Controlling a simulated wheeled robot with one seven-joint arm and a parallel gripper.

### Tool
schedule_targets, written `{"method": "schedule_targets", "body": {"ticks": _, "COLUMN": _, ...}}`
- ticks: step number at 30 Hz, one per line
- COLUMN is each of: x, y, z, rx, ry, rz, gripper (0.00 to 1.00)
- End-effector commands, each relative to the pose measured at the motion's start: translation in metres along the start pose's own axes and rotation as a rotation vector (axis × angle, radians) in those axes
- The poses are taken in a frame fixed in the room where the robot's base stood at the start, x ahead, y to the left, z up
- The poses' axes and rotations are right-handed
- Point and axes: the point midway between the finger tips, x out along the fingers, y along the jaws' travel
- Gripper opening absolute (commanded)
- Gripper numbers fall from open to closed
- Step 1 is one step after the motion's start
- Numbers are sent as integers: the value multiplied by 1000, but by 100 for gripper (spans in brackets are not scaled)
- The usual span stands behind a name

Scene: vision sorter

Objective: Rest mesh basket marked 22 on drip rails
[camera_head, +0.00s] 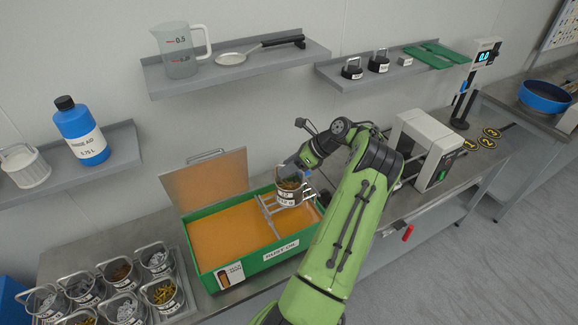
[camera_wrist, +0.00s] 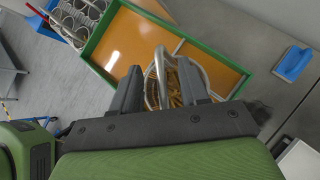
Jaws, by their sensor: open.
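The mesh basket (camera_head: 290,189) with a white label, too small to read surely, is at the pale drip rails (camera_head: 268,214) over the right part of the green tank (camera_head: 240,270). It looks upright, with its base at the rails; exact contact is hard to tell. My gripper (camera_head: 304,166) is right above it. In the wrist view my gripper (camera_wrist: 160,88) has its fingers apart on either side of the basket's wire handle (camera_wrist: 160,65). The basket's mesh and brown contents (camera_wrist: 176,95) show beyond the handle, partly hidden by the fingers.
The tank holds orange liquid, with its lid (camera_head: 205,178) raised behind. Several filled baskets stand in a rack (camera_head: 185,312) at lower left. A white and grey machine (camera_head: 425,150) stands right of my arm. Wall shelves (camera_head: 235,68) hang above.

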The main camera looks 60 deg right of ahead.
Motion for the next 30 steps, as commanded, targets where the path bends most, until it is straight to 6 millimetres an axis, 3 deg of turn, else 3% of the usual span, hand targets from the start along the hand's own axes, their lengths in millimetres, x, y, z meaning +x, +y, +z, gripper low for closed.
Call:
{"method": "schedule_targets", "body": {"ticks": 4, "x": -3, "y": 0, "z": -1, "rx": 3, "ry": 1, "rz": 1, "gripper": 44}}
{"method": "schedule_targets", "body": {"ticks": 7, "x": -19, "y": -1, "z": -1, "rx": 3, "ry": 0, "rz": -3, "gripper": 44}}
{"method": "schedule_targets", "body": {"ticks": 18, "x": -121, "y": -1, "z": 0, "rx": 2, "ry": -3, "rz": -6, "gripper": 44}}
{"method": "schedule_targets", "body": {"ticks": 21, "x": -141, "y": -1, "z": 0, "rx": 0, "ry": -2, "rz": -4, "gripper": 44}}
{"method": "schedule_targets", "body": {"ticks": 25, "x": -155, "y": -1, "z": 0, "rx": 0, "ry": -1, "rz": -1, "gripper": 44}}
{"method": "schedule_targets", "body": {"ticks": 30, "x": -158, "y": 0, "z": 0, "rx": 1, "ry": -1, "rz": 1, "gripper": 44}}
